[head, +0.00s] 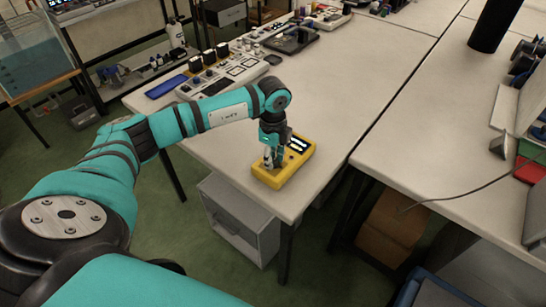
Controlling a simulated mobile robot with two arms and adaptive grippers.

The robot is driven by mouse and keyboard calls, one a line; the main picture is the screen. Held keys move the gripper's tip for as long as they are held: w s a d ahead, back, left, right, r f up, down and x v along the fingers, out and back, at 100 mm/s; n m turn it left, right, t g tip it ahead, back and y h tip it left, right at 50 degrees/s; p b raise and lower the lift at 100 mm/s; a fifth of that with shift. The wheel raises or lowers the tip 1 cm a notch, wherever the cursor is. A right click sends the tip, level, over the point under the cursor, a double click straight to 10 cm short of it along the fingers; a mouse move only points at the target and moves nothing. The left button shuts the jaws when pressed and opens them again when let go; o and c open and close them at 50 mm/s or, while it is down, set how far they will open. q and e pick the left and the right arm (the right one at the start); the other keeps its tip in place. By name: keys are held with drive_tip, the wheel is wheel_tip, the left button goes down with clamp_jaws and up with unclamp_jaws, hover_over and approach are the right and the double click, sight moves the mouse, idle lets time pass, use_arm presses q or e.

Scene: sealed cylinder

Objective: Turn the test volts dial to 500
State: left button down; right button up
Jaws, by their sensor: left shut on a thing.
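A yellow tester box (304,158) lies near the front corner of the white table. Its dark display with light bars shows at its right rear side. My left gripper (272,163) points down onto the left part of the box's top face, shut on what appears to be the test volts dial. The gripper hides the dial and its markings, so I cannot read its setting. My right gripper is not in view.
The white table (350,80) is clear behind and right of the box. A blue tray (166,87) and grey panel devices (222,76) stand at the back left. A second table (430,150) stands to the right across a gap. A grey drawer cabinet (237,222) is below the table.

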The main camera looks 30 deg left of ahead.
use_arm(q)
drive_tip(key=m+b, duration=0.1)
drive_tip(key=m, duration=0.3)
drive_tip(key=shift+w+m+b, duration=0.1)
drive_tip(key=shift+m+b, duration=0.2)
drive_tip(key=shift+b, duration=0.1)
drive_tip(key=m+b, duration=0.1)
drive_tip(key=m, duration=0.3)
drive_tip(key=shift+m+b, duration=0.3)
drive_tip(key=shift+b, duration=0.05)
drive_tip(key=m+b, duration=0.1)
drive_tip(key=m, duration=0.3)
drive_tip(key=shift+b, duration=0.3)
drive_tip(key=shift+m+b, duration=0.7)
drive_tip(key=shift+m, duration=1.5)
drive_tip(key=shift+r, duration=0.1)
drive_tip(key=c, duration=1.1)
unclamp_jaws()
drive_tip(key=shift+o, duration=0.2)
